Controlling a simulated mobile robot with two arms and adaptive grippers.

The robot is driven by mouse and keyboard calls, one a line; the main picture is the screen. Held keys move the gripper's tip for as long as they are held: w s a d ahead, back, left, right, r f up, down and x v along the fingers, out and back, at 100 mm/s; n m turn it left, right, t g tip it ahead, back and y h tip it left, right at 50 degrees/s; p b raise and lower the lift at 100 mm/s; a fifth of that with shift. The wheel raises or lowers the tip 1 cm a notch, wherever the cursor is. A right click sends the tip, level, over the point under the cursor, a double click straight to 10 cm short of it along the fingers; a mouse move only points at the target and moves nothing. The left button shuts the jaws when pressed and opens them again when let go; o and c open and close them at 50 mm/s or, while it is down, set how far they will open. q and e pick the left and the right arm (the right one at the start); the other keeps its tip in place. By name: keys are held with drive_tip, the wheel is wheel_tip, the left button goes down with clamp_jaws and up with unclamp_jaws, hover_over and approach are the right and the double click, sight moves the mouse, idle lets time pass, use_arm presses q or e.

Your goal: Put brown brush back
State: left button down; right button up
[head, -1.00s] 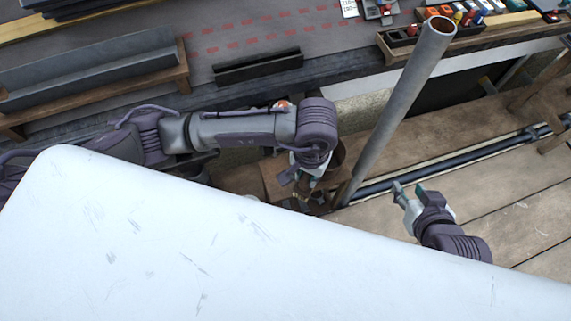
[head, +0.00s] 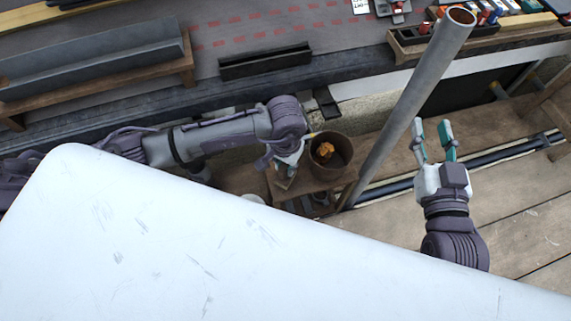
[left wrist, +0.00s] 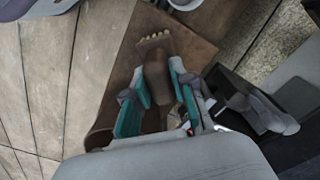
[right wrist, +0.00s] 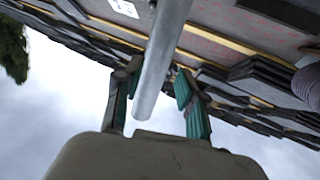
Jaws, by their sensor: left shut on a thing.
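The brown brush (left wrist: 156,72) shows in the left wrist view, between the teal fingers, with its pale bristles toward the top of the picture. My left gripper (left wrist: 160,92) is shut on it, above a brown wooden surface (left wrist: 112,75). In the head view my left gripper (head: 287,172) is over a small wooden stand (head: 318,184), just left of a brown bucket (head: 342,150) with something orange inside. The brush is hard to make out there. My right gripper (head: 433,128) is open and empty, right of the grey pole; its spread fingers also show in the right wrist view (right wrist: 157,90).
A grey metal pole (head: 408,100) rises at a slant between the bucket and my right gripper. A large white panel (head: 180,240) fills the front. The roof edge with a dark holder (head: 265,62) and a tool tray (head: 440,38) lies behind. Plank floor (head: 510,215) is at right.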

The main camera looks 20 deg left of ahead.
drive_tip(key=shift+r, duration=0.1)
use_arm(q)
drive_tip(key=c, duration=1)
unclamp_jaws()
use_arm(e)
drive_tip(key=shift+a+r+t, duration=0.1)
drive_tip(key=shift+r+t, duration=0.2)
drive_tip(key=shift+r, duration=0.15)
